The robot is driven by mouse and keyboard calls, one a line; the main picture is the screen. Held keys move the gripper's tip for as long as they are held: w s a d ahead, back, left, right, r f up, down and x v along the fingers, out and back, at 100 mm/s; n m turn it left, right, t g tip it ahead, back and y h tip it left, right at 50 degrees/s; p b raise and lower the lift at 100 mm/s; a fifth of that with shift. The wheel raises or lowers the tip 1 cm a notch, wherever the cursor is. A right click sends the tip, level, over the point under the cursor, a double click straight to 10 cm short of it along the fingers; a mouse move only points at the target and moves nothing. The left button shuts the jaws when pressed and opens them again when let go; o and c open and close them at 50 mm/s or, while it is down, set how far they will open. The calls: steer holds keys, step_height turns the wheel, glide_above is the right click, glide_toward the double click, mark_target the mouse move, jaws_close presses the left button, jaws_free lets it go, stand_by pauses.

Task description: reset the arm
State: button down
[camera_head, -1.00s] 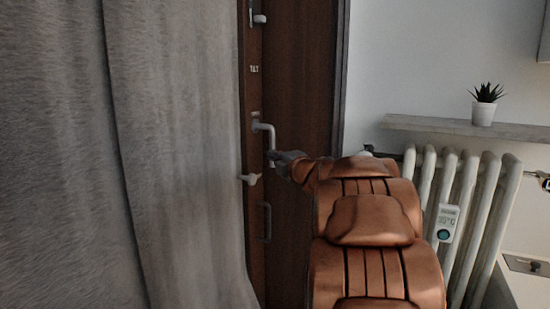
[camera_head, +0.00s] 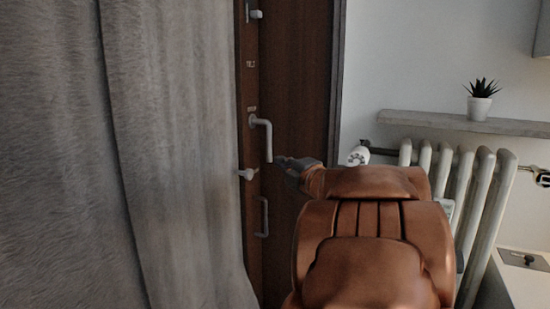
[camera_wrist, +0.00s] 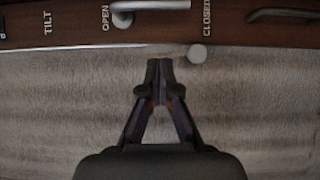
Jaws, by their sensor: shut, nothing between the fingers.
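My arm, in padded copper-brown covering, reaches up from the lower right in the head view. My gripper (camera_head: 281,161) is at its end, beside the brown door's lever handle (camera_head: 267,138), just right of and below the lever's lower end. In the wrist view my gripper (camera_wrist: 160,68) is shut and empty, its fingertips together in front of the grey curtain. The handle also shows at the top of the wrist view (camera_wrist: 150,5), beyond the fingertips and apart from them.
A grey curtain (camera_head: 165,160) hangs left of the door (camera_head: 295,75). A white knob (camera_head: 246,174) and a lower pull handle (camera_head: 263,217) are on the door's edge. A white radiator (camera_head: 482,200) stands right, under a shelf (camera_head: 440,121) with a potted plant (camera_head: 480,100).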

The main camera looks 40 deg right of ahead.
steer(key=shift+s+a, duration=0.15)
steer(key=shift+s, duration=1)
